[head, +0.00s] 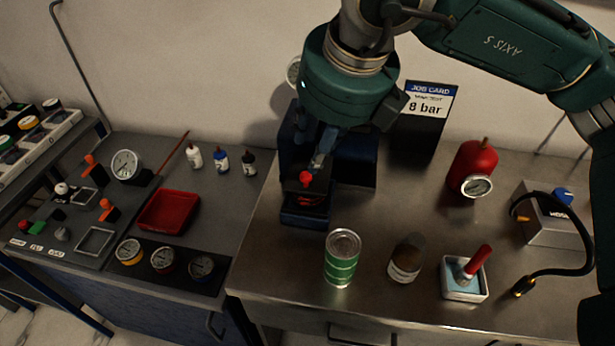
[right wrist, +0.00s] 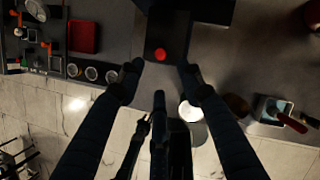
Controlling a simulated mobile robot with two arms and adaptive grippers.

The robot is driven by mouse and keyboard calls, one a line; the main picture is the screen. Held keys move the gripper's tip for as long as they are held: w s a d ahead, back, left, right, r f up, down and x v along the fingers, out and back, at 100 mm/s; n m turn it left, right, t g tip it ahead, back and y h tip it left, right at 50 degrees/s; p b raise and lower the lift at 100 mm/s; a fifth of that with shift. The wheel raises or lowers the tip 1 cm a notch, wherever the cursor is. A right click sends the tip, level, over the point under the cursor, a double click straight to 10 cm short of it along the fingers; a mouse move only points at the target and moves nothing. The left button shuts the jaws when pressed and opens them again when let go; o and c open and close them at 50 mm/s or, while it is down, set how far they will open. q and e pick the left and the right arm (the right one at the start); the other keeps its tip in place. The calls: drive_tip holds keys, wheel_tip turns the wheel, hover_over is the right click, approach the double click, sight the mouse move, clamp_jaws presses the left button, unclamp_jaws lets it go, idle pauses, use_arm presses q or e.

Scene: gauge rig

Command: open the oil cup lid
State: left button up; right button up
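A dark boxy oil cup (head: 305,217) stands near the back middle of the steel bench. On its top is a dark lid with a round red knob (head: 306,178). More red shows just below the lid's front edge; I cannot tell whether the lid is raised. In the right wrist view the red knob (right wrist: 160,54) shows on the dark lid, beyond the fingertips. My right gripper (head: 318,160) is over the cup, close behind the knob. Its two fingers are spread apart with nothing between them in the right wrist view (right wrist: 160,74). My left gripper is not in view.
A green can (head: 341,260), a brown jar (head: 405,260) and a white tray with a red-handled tool (head: 464,280) stand in front and to the right. A red gauge bottle (head: 472,170) and a hose box (head: 550,215) are farther right. A job card (head: 428,100) reads 8 bar.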

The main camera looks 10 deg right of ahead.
sight(306, 174)
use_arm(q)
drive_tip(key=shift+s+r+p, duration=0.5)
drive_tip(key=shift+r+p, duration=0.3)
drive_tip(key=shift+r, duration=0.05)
use_arm(e)
drive_tip(key=x, duration=0.9)
drive_tip(key=shift+w+f, duration=0.1)
drive_tip(key=shift+f, duration=0.25)
drive_tip(key=shift+r, duration=0.1)
clamp_jaws()
